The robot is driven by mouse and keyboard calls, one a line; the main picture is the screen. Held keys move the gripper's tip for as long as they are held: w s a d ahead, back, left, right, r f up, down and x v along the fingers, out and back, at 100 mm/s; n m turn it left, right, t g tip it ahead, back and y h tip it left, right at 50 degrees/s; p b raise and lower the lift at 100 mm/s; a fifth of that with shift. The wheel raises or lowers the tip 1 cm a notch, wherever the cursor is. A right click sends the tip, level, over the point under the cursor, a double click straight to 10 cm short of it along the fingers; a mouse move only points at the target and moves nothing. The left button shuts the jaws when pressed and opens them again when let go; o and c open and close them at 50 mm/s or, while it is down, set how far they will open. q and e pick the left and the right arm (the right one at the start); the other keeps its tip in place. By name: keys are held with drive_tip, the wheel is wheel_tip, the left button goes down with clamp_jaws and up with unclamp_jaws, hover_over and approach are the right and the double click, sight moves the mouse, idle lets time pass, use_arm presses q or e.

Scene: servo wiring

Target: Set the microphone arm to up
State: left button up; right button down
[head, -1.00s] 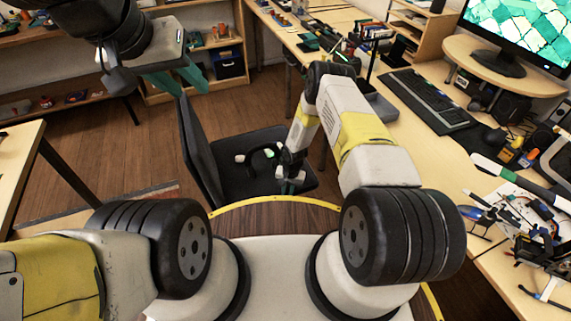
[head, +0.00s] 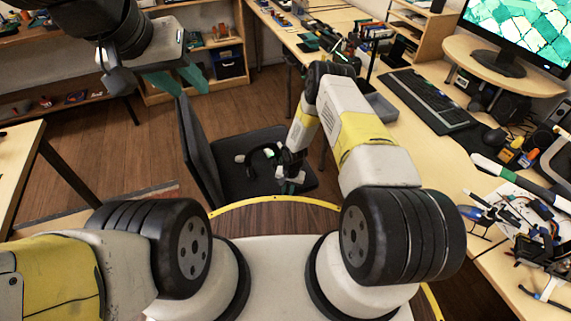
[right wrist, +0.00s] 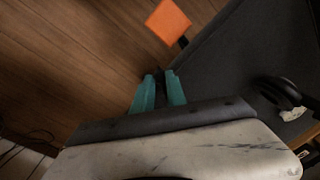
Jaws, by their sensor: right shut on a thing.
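The microphone arm cannot be picked out with certainty. A black curved band with pale ends (head: 262,152), perhaps a headset, shows beside my right wrist over the chair in the head view. A dark curved piece (right wrist: 270,92) shows at the right of the right wrist view. My right gripper (right wrist: 160,80) has its teal fingers close together on a small dark piece, mostly hidden between them. An orange square piece (right wrist: 168,20) on a dark stub lies beyond the fingertips, apart from them. My left gripper (head: 174,84) is open and empty at upper left.
A black chair (head: 202,150) stands in front of me, under my right wrist. A long desk (head: 440,160) with a keyboard (head: 427,97) and a monitor (head: 520,38) runs along the right. Shelves stand at the back left. Wooden floor is clear left of the chair.

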drive_tip(key=shift+w+a+r+g+h, duration=0.1)
drive_tip(key=shift+r+g+h, duration=0.1)
drive_tip(key=shift+r+g, duration=0.5)
drive_tip(key=shift+w+r+g+h, duration=0.2)
drive_tip(key=shift+r+g, duration=0.3)
drive_tip(key=shift+r, duration=0.45)
drive_tip(key=shift+w+a+r+g+h, duration=0.1)
drive_tip(key=shift+r+g+h, duration=0.1)
drive_tip(key=shift+r+g, duration=0.5)
drive_tip(key=shift+w+a+r+g+h, duration=0.1)
drive_tip(key=shift+w+r+g+h, duration=0.1)
drive_tip(key=shift+r+g, duration=0.35)
drive_tip(key=shift+w+d+r+g+h, duration=0.15)
drive_tip(key=shift+r+g, duration=0.25)
drive_tip(key=shift+r, duration=0.3)
drive_tip(key=shift+w+a+r+g+h, duration=0.2)
drive_tip(key=shift+r+g, duration=0.25)
drive_tip(key=shift+r, duration=0.3)
use_arm(q)
drive_tip(key=shift+c, duration=0.5)
